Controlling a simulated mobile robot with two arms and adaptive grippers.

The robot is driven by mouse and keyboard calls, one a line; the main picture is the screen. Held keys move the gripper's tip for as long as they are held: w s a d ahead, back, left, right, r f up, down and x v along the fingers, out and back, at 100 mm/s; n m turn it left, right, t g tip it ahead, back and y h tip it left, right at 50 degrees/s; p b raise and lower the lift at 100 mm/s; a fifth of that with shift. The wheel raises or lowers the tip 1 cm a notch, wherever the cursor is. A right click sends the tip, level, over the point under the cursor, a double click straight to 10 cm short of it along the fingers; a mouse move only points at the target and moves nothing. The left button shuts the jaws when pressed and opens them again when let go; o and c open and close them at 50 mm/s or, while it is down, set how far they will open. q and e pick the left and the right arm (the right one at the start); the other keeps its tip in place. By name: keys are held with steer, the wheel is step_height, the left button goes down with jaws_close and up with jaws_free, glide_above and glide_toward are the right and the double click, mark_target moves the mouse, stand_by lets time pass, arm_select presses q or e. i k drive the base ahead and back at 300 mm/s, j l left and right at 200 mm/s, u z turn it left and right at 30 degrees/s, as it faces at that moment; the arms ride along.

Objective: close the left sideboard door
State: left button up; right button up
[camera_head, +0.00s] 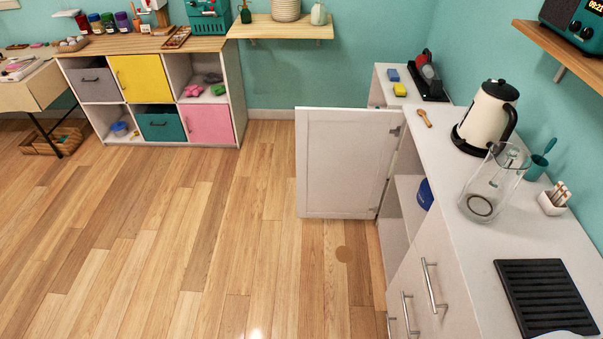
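The sideboard (453,180) is white and runs along the right wall. Its left door (345,162), a white framed panel, stands wide open, swung out to the left over the floor. Its hinged edge is at the sideboard's front, and the door's inner face shows. The open compartment behind it has a shelf (407,187) with a blue object (425,193) on it, partly hidden by the cabinet front. Neither of my grippers is in the head view.
A kettle (487,117), a glass pitcher (493,185), a wooden spoon (424,117) and a black rack (543,292) stand or lie on the sideboard top. Metal handles (433,284) stick out from its nearer front. The wooden floor (215,235) left of the door is clear.

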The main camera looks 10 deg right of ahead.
mark_target(344, 156)
steer(key=i+u, duration=0.35)
steer(key=i, duration=3.75)
steer(key=i+z, duration=0.25)
steer(key=z, duration=0.15)
steer(key=i+j+z, duration=0.15)
steer(key=z, duration=0.25)
steer(key=i+j+z, duration=0.15)
steer(key=z, duration=0.25)
steer(key=i+j+z, duration=0.25)
steer(key=z, duration=0.15)
